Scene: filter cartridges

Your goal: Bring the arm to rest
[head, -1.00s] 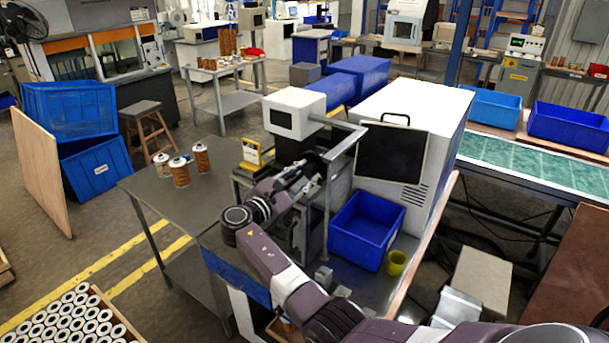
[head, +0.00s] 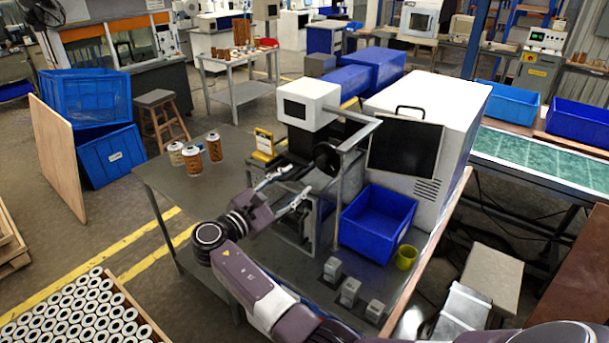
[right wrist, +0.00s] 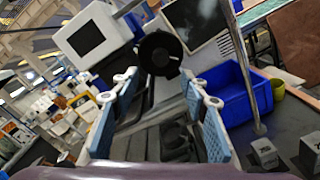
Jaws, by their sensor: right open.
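My right arm reaches in from the bottom of the head view. Its right gripper (head: 298,182) is open and empty, in front of the bench machine (head: 309,103) with the white head and small dark screen. In the right wrist view the two blue-padded fingers of this gripper (right wrist: 162,85) stand wide apart with nothing between them. The machine's black round part (right wrist: 160,53) shows beyond the fingertips. My left gripper is in neither view.
Several filter cartridges (head: 214,147) stand on the grey table at left. A blue bin (head: 377,222), a yellow cup (head: 406,257) and small grey blocks (head: 350,291) are right of the arm. A metal post (head: 338,205) stands close to the gripper. A cartridge crate (head: 135,309) is lower left.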

